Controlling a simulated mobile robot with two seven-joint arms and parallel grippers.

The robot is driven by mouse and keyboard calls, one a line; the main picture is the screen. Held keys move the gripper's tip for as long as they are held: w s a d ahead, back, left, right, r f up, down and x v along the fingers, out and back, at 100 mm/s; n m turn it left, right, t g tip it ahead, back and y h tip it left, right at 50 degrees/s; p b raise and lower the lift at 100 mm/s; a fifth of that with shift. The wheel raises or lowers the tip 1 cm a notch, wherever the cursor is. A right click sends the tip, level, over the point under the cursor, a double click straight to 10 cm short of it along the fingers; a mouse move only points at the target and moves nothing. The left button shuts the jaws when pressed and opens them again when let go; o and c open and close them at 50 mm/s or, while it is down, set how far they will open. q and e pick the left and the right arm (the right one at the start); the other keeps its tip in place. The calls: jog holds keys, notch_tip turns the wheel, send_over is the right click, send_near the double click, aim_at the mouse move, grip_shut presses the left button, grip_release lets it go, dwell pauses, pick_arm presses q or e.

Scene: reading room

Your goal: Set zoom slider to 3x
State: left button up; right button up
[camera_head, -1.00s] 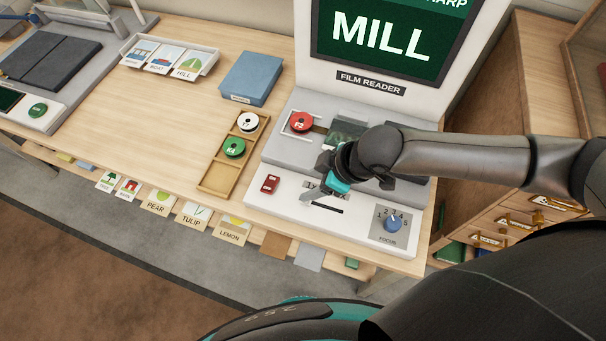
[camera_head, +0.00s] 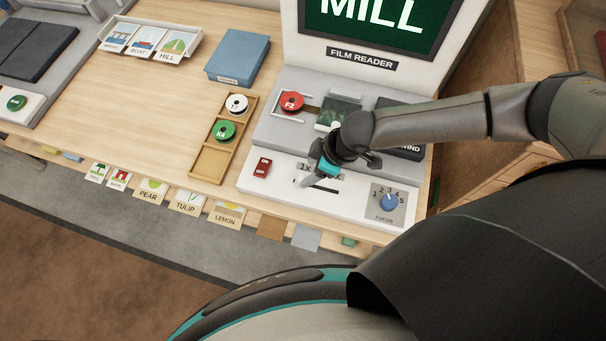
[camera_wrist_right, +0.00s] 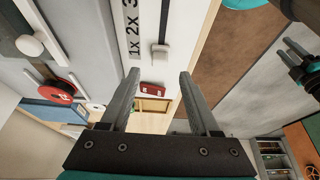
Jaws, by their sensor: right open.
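The zoom slider is on the film reader's (camera_head: 345,205) white front panel. Its dark slot (camera_head: 325,189) shows in the head view partly behind my right gripper (camera_head: 303,181). In the right wrist view, the slider's grey knob (camera_wrist_right: 160,50) sits beside the 1x mark, at the near end of the slot. The scale strip (camera_wrist_right: 132,28) reads 1x, 2x and a cut-off 3. My right gripper is open and empty, with its fingers (camera_wrist_right: 155,72) pointing toward the panel. A dark gripper, seemingly my left one (camera_wrist_right: 302,62), shows at the right edge of the wrist view; its opening is unclear.
A red switch (camera_head: 262,168) lies left of the slot, and the blue focus knob (camera_head: 388,203) lies right. Behind are a red reel (camera_head: 291,102) and glass stage. A wooden tray (camera_head: 209,164) with reels stands to the left. Picture cards hang along the desk's front edge.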

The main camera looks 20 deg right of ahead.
aim_at(302, 177)
jog(key=shift+b+x, duration=0.5)
jog(key=shift+x, duration=2.05)
grip_shut()
